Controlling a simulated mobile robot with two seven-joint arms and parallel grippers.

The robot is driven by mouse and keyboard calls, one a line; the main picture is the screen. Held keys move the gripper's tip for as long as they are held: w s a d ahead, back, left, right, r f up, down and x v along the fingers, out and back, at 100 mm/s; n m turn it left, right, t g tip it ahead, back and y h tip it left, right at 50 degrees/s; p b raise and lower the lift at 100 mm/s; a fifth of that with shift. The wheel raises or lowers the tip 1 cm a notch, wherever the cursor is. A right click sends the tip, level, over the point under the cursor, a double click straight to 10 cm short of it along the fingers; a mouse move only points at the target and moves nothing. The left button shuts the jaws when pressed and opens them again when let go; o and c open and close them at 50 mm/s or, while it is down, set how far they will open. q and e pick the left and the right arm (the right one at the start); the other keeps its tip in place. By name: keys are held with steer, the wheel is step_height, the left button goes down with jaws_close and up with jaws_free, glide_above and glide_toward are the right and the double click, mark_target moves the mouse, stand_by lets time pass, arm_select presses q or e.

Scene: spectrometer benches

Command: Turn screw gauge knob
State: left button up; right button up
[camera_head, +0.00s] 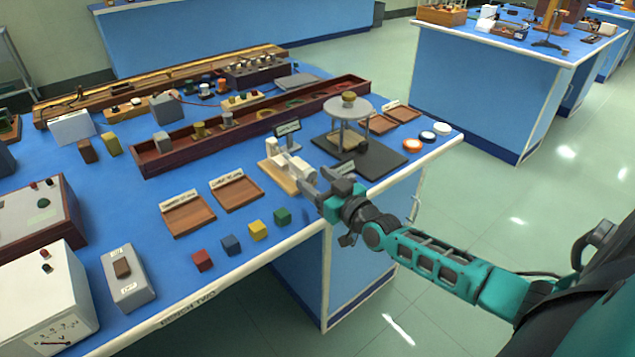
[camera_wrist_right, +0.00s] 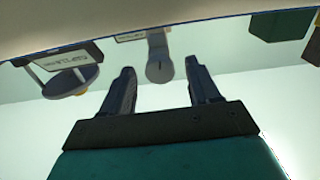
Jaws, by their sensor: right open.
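The screw gauge (camera_head: 292,167) sits on a light wooden base (camera_head: 270,177) near the front edge of the blue table, with a small dark sign behind it. In the right wrist view its grey knob (camera_wrist_right: 158,68) points toward me, its round end facing the camera. My right gripper (camera_head: 316,184) is just in front of the gauge's knob end. In the wrist view the right gripper's two dark fingers (camera_wrist_right: 159,66) are apart, one on each side of the knob, with visible gaps. Whether the tips overlap the knob in depth is unclear. My left gripper is not in view.
A round-topped metal stand (camera_head: 348,108) on a dark board is behind the right gripper. Wooden trays (camera_head: 188,214) and coloured cubes, including a green one (camera_head: 282,216), lie left of it. A long wooden trough (camera_head: 180,158) is behind. Open floor lies in front.

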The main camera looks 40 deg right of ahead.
steer(key=shift+w, duration=0.1)
steer(key=shift+c, duration=0.4)
steer(key=c, duration=1)
steer(key=shift+o, duration=0.2)
